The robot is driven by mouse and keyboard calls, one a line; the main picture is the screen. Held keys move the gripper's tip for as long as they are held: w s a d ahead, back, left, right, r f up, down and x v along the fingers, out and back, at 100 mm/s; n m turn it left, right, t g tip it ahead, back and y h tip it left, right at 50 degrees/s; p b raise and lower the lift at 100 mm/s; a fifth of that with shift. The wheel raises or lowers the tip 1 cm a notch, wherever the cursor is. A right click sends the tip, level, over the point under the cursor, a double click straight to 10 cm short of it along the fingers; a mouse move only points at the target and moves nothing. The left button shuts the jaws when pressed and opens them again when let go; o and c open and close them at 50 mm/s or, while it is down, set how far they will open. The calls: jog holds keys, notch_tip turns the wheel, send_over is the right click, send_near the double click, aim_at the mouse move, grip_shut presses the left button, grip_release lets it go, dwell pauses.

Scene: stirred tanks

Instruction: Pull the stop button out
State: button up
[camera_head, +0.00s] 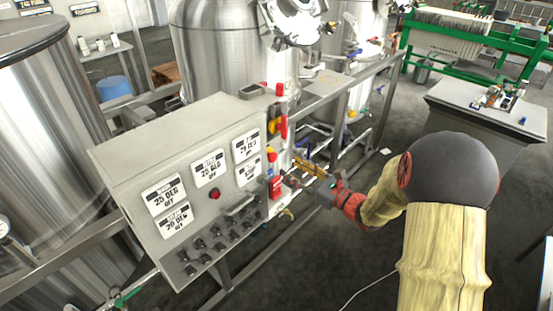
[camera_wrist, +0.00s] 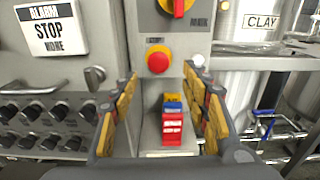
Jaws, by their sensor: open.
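The stop button is a round red knob on a yellow base, on the narrow grey panel. It shows in the wrist view (camera_wrist: 158,59) and, small, in the head view (camera_head: 271,156). My gripper (camera_wrist: 160,78) is open and empty, its yellow-padded fingers spread left and right and pointing at the panel. The button appears between and slightly above the fingertips, with no visible contact. In the head view my gripper (camera_head: 296,173) is just right of the panel. Whether the button is pressed in cannot be told.
A red rotary switch (camera_wrist: 179,7) sits above the button. A red box (camera_wrist: 172,130) with blue and yellow items stands below it, between my fingers. The control cabinet (camera_head: 140,150) with displays and knobs is to the left. Metal rails and pipes (camera_wrist: 285,130) are to the right.

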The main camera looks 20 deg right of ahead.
aim_at(275, 157)
jog(key=b+x, duration=0.2)
jog(key=x, duration=0.6)
jog(key=shift+s+r, duration=0.1)
jog(key=shift+c, duration=1.2)
grip_shut()
